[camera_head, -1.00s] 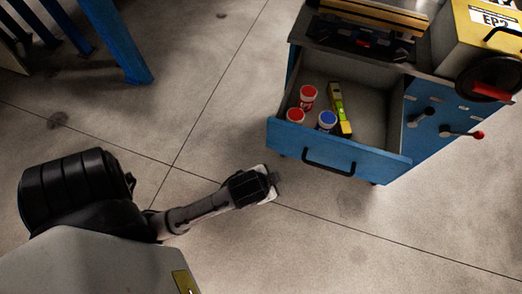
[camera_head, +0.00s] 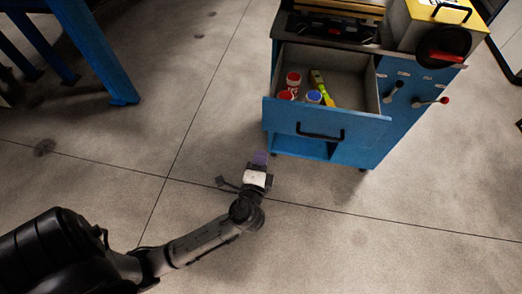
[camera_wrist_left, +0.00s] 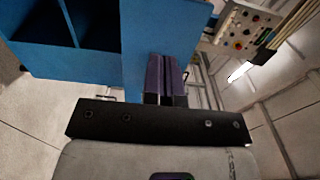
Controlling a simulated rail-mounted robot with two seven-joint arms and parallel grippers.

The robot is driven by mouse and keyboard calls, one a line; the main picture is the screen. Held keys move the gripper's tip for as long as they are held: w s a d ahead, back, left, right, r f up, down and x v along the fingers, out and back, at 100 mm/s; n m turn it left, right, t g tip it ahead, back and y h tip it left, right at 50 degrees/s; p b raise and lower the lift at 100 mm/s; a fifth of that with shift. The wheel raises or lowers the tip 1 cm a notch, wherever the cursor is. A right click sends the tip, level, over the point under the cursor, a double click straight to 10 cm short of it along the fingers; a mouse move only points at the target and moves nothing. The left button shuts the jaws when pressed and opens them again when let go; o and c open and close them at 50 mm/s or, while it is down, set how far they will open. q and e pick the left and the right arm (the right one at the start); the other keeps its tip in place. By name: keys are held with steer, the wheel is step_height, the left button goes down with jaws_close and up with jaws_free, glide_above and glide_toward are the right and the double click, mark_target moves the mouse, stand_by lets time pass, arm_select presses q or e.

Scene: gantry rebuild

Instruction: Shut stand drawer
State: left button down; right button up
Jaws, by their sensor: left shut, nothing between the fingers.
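The blue stand drawer (camera_head: 285,113) is pulled out of the stand (camera_head: 365,150). Its black handle (camera_head: 320,134) is on the front. Inside lie a few small jars with red and blue lids (camera_head: 293,79) and a yellow-green level (camera_head: 320,86). My left gripper (camera_head: 260,158) is in front of and below the drawer's left end, apart from the handle. Its purple-tinted fingers are shut and empty; they also show in the left wrist view (camera_wrist_left: 166,75) against blue panels. My right gripper is not in view.
A blue frame leg (camera_head: 100,55) stands at the upper left. Levers with red and grey knobs (camera_head: 425,102) stick out of the stand's right side. A yellow box (camera_head: 430,20) sits on top. The floor (camera_head: 220,110) left of the stand is clear.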

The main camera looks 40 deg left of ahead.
mark_target(270, 120)
arm_select(q)
steer(key=b+x, duration=0.2)
steer(key=x, duration=0.8)
steer(key=shift+w+a+b, duration=0.2)
steer(key=shift+w+b, duration=0.05)
steer(key=shift+b, duration=0.15)
steer(key=shift+w+a, duration=0.35)
steer(key=shift+w, duration=0.15)
